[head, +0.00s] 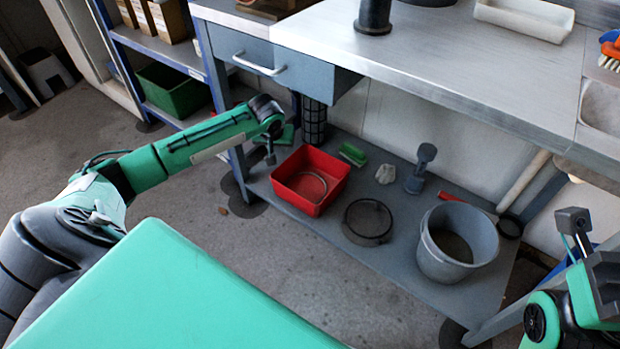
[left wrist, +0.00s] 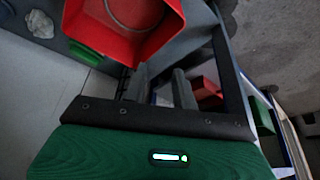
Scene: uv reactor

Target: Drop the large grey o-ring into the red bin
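The red bin (head: 333,196) stands on the lower shelf under the bench. A thin grey o-ring (head: 323,180) lies inside it, and part of the ring shows in the left wrist view (left wrist: 133,30). The red bin is also at the top of that view (left wrist: 172,38). My left gripper (head: 270,158) is beside the bin's left rear side, above the shelf's left end. In the left wrist view its two fingers (left wrist: 160,88) are apart with nothing held between them. My right gripper (head: 574,222) is at the right edge, partly cut off; its opening is unclear.
A dark round pan-like object (head: 368,222), a grey bucket (head: 455,265), a green brush (head: 353,155) and a grey tool (head: 421,170) share the lower shelf. The bench top (head: 440,60) overhangs it. A bench leg (head: 238,165) is close to my left gripper.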

